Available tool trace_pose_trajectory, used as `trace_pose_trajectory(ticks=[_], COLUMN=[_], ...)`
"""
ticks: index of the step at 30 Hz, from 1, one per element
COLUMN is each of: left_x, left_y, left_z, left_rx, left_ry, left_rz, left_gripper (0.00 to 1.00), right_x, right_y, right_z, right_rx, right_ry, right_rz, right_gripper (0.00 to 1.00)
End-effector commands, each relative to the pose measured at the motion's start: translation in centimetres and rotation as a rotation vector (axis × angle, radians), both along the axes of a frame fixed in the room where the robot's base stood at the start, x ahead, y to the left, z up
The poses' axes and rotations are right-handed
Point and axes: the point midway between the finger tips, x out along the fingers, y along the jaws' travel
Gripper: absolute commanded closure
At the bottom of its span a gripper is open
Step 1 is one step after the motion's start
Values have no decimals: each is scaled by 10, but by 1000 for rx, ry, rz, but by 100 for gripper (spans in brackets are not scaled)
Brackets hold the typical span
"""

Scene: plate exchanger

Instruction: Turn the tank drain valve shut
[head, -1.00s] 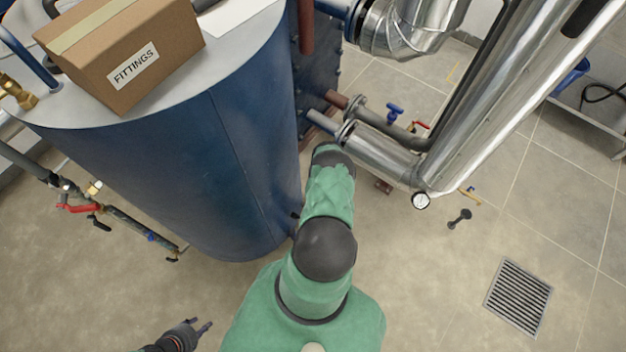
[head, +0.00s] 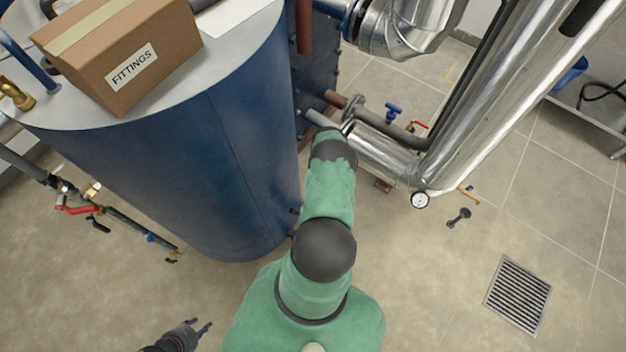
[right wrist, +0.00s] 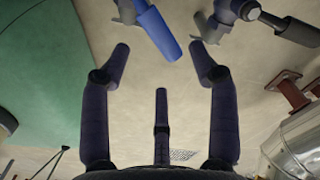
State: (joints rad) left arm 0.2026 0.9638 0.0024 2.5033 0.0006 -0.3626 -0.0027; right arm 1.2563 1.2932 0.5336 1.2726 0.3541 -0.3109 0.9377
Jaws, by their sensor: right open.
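The blue tank (head: 150,160) stands at the left in the head view. In the right wrist view, a blue lever handle (right wrist: 158,28), apparently the drain valve's, slants at the top centre beside a grey pipe fitting (right wrist: 240,12). My right gripper (right wrist: 158,48) is open and empty, its fingertips spread just below the blue lever's end in the picture. I cannot tell whether they touch it. In the head view, my right arm hides the right gripper and the valve. My left gripper (head: 204,327) is open and empty at the bottom, over the floor.
A FITTINGS box (head: 125,50) sits on the tank top. Pipes with a red lever (head: 78,210) run along the left. Silver insulated pipes (head: 385,158) with a gauge (head: 420,200) are close right of my right arm. Floor near the drain grate (head: 518,295) is clear.

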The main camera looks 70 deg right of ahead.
Motion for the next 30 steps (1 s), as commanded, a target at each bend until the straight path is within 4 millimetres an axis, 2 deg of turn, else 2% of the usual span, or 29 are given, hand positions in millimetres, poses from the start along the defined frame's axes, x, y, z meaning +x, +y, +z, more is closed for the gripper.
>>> trace_pose_trajectory(ticks=[9,15,21,29,30], left_x=[0,0,0,0,0], left_y=[0,0,0,0,0], left_z=[0,0,0,0,0], left_rx=[0,0,0,0,0], left_ry=[0,0,0,0,0], left_rz=[0,0,0,0,0], left_gripper=[60,60,60,60,60], right_x=[1,0,0,0,0], right_y=[0,0,0,0,0], right_z=[44,63,70,71,71], right_rx=[-1,-1,-1,0,0], right_ry=[-1,-1,-1,0,0], right_rz=[1,0,0,0,0], right_gripper=[39,39,39,39,50])
